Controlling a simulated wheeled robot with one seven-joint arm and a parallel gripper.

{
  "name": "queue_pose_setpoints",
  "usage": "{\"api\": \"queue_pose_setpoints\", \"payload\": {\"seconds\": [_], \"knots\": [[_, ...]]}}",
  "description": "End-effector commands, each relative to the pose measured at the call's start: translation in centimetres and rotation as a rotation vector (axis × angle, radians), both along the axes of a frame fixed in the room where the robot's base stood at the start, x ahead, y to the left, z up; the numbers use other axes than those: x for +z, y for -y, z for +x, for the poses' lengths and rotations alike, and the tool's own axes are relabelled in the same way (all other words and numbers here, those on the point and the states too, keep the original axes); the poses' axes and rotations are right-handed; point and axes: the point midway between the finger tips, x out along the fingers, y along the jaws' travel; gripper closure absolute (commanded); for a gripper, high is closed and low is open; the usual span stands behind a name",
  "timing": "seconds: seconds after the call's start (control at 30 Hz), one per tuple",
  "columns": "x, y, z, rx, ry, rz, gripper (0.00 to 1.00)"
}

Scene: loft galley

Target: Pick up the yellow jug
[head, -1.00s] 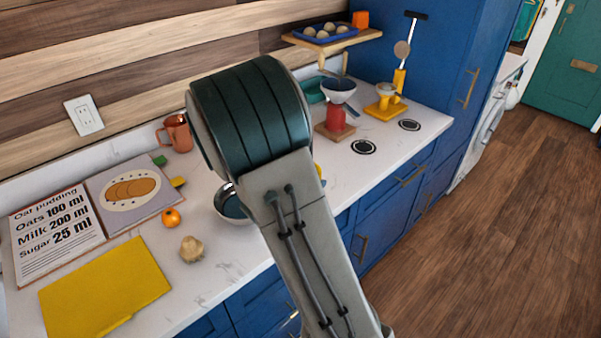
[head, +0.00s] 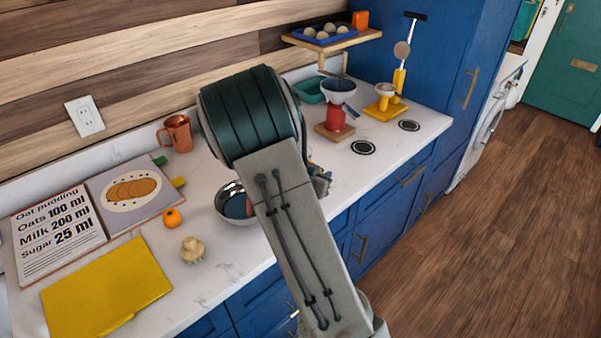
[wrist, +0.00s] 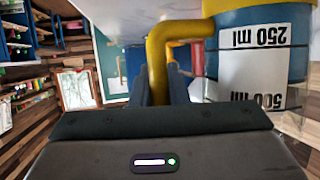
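The yellow jug (wrist: 255,15) fills the upper right of the wrist view. It shows yellow and blue parts and a white label whose "250 ml" and "500 ml" read upside down there. Its bent yellow handle (wrist: 157,58) runs down between the two dark fingers of my gripper (wrist: 160,88). The fingers stand close together, one on each side of the handle, and look shut on it. In the head view my arm hides most of the jug and the gripper. I cannot tell there whether the jug touches the counter.
On the white counter (head: 205,288) a metal bowl (head: 232,205) stands just left of my arm. A copper mug (head: 178,133), an orange fruit (head: 172,218), garlic (head: 192,249) and a yellow folder (head: 105,290) lie further left. A red scale (head: 336,120) stands beyond the arm.

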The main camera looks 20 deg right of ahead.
Motion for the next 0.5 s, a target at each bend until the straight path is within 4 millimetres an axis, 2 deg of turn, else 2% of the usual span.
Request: {"api": "queue_pose_setpoints", "payload": {"seconds": [0.5], "knots": [[0.40,0.00,0.04,-0.001,0.003,0.000,1.00]]}}
